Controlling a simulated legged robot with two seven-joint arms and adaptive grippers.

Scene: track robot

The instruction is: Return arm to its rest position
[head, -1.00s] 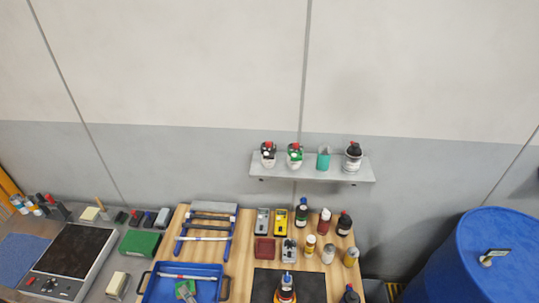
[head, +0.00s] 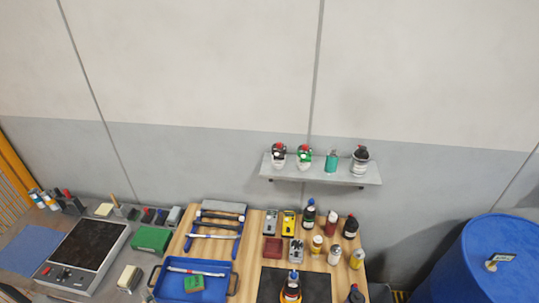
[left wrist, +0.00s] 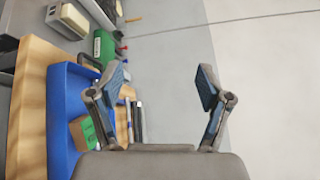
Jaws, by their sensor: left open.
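My left gripper (left wrist: 160,88) shows in the left wrist view with its two fingers spread wide apart and nothing between them. The wall lies behind the fingers. The blue tray (left wrist: 62,120) and the green and brown block (left wrist: 84,132) are to the left of the gripper, partly hidden by its left finger. In the head view no gripper can be made out; a dark shape at the bottom left corner may be part of my arm. My right gripper is in neither view.
In the head view, the blue tray (head: 160,290) lies on a wooden worktop (head: 254,240) with several bottles and a dark mat (head: 318,288). A wall shelf (head: 320,174) holds several containers. A blue drum (head: 455,280) stands at the right. A hot plate (head: 82,250) is at the left.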

